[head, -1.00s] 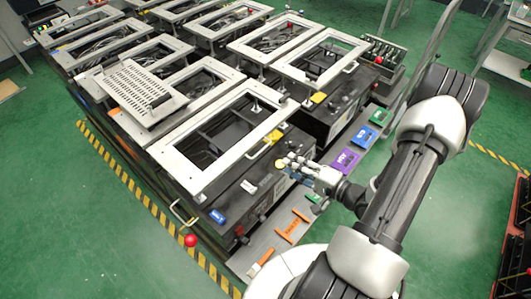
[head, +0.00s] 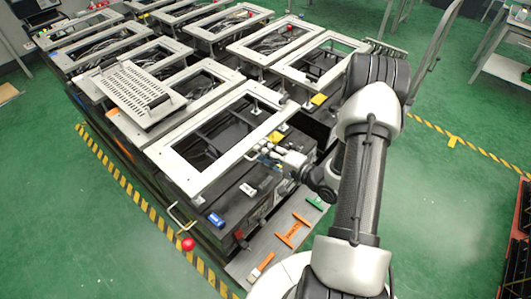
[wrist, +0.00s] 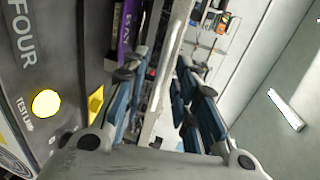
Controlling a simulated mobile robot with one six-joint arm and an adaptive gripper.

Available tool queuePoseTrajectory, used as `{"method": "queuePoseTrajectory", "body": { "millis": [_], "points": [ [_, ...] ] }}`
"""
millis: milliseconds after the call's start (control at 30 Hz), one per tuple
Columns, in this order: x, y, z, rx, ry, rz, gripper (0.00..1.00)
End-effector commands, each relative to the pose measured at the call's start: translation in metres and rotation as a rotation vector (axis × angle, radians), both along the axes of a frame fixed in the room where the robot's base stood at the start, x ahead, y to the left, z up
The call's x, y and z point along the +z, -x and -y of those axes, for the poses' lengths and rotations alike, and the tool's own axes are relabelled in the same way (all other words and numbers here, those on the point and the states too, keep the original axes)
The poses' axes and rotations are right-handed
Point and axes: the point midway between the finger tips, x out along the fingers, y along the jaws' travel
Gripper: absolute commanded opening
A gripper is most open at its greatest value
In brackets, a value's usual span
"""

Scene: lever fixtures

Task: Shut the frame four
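The nearest white rectangular frame (head: 178,160) stands raised above its black box (head: 240,180). In the wrist view a panel marked FOUR (wrist: 40,70) with a yellow round lamp (wrist: 46,103) lies on the left. My gripper (head: 266,150) is at the right-hand edge of the nearest frame. In the wrist view my gripper (wrist: 160,92) has its fingers apart, with a pale metal bar (wrist: 168,60) showing between them. I cannot tell whether the fingers touch the bar.
More raised frames stand behind and to the left. A red ball knob (head: 188,243) and a wire handle (head: 176,215) stick out at the near corner. Orange tools (head: 292,231) lie on a grey ledge.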

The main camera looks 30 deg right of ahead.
Motion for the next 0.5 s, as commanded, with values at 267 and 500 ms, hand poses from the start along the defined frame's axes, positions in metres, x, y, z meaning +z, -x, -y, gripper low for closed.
{"method": "queuePoseTrajectory", "body": {
  "millis": [267,500],
  "points": [
    [0.0,0.0003,0.0001,0.0,0.0,0.0,0.09],
    [0.0,0.0004,0.0001,0.0,0.0,0.0,0.0]
  ]
}}
